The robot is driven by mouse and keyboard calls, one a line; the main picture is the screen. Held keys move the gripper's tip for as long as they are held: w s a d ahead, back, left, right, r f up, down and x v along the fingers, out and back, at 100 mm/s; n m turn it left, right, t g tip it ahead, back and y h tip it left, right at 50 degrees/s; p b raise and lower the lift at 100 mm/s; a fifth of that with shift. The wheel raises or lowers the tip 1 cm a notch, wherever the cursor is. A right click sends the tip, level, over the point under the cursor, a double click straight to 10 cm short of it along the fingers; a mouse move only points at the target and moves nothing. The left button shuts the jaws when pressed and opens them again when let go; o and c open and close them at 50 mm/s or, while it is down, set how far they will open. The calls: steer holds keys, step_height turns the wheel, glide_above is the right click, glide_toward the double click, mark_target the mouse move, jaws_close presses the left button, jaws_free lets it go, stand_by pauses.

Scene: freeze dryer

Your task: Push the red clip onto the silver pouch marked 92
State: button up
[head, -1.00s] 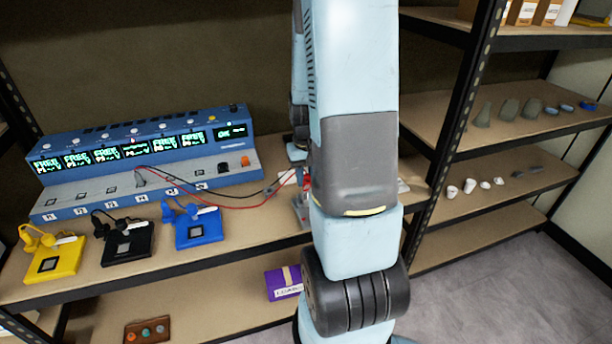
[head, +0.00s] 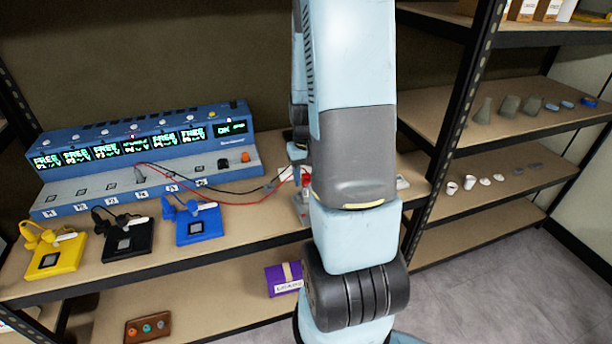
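A red lead and a black lead (head: 225,191) run right from the blue bench unit to the shelf area beside my arm. A small red part (head: 306,180), possibly the red clip, shows at the left edge of my arm. A greyish piece (head: 301,207) lies just below it, possibly a silver pouch; I cannot read a 92 on it. My gripper (head: 300,168) is mostly hidden behind my own arm, low over this spot. Its fingers cannot be made out, nor whether it touches or holds the red part.
The blue unit (head: 150,172) with lit displays fills the shelf's left. Yellow (head: 68,262), black (head: 113,247) and blue (head: 190,238) blocks stand along its front. A purple box (head: 277,284) lies below. A shelf post (head: 458,120) rises right of my arm.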

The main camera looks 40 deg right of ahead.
mark_target(306, 174)
steer(key=shift+o, duration=0.9)
steer(key=shift+r, duration=0.1)
step_height(306, 174, up, 14)
steer(key=shift+f, duration=0.25)
steer(key=s+a+r+n+t, duration=0.3)
steer(key=s+a+r+t, duration=0.2)
steer(key=s+a+r, duration=0.7)
steer(key=a+r, duration=0.3)
steer(key=a, duration=0.1)
steer(key=shift+s+a+r+t, duration=0.15)
steer(key=shift+s+a+t, duration=0.1)
steer(key=shift+t, duration=0.05)
